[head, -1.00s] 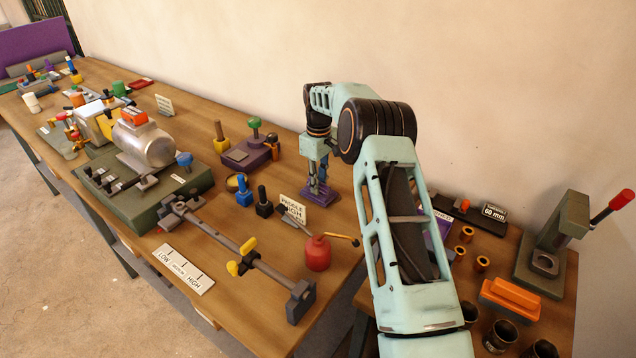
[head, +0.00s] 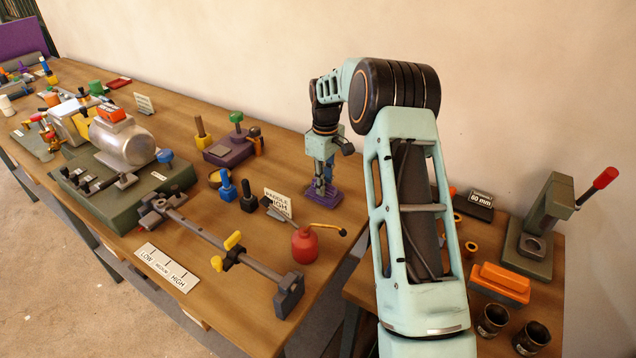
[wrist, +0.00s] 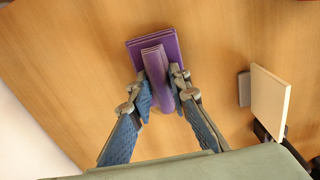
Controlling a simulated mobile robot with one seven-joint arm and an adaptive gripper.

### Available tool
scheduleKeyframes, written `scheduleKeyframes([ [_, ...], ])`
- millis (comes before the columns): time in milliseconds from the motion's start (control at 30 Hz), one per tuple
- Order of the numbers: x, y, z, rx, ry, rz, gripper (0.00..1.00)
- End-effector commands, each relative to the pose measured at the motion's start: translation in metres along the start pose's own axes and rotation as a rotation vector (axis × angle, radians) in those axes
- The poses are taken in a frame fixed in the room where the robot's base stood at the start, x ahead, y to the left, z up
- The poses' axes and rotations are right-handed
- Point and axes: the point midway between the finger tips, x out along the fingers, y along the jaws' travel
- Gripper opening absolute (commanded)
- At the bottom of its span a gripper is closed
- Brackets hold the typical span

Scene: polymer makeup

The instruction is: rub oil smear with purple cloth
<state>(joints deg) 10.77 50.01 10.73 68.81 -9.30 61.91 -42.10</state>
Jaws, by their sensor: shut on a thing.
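My gripper (head: 322,184) points down at the back right of the long table. It is shut on the purple cloth (head: 323,197), which looks like a flat pad with a raised grip. In the wrist view the blue-padded fingers (wrist: 161,92) close on the raised part of the purple cloth (wrist: 150,41) from both sides. The cloth is at or just above the wood; I cannot tell whether it touches. No oil smear can be made out in either view.
A white paddle sign (head: 278,203) stands left of my gripper, and it also shows in the wrist view (wrist: 269,100). A red oil can (head: 304,245) is in front. A purple-based fixture (head: 229,152) stands further left. A side table with an orange block (head: 500,280) is at right.

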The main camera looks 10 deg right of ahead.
Motion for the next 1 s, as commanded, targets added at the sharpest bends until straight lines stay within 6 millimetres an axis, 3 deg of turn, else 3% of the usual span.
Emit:
scheduleKeyframes([
  [267, 0.001, 0.000, 0.003, 0.000, -0.002, -0.002, 0.00],
  [600, 0.000, -0.002, -0.027, -0.001, -0.002, -0.002, 0.00],
  [1000, 0.000, -0.003, -0.047, -0.001, -0.001, -0.002, 0.00],
])
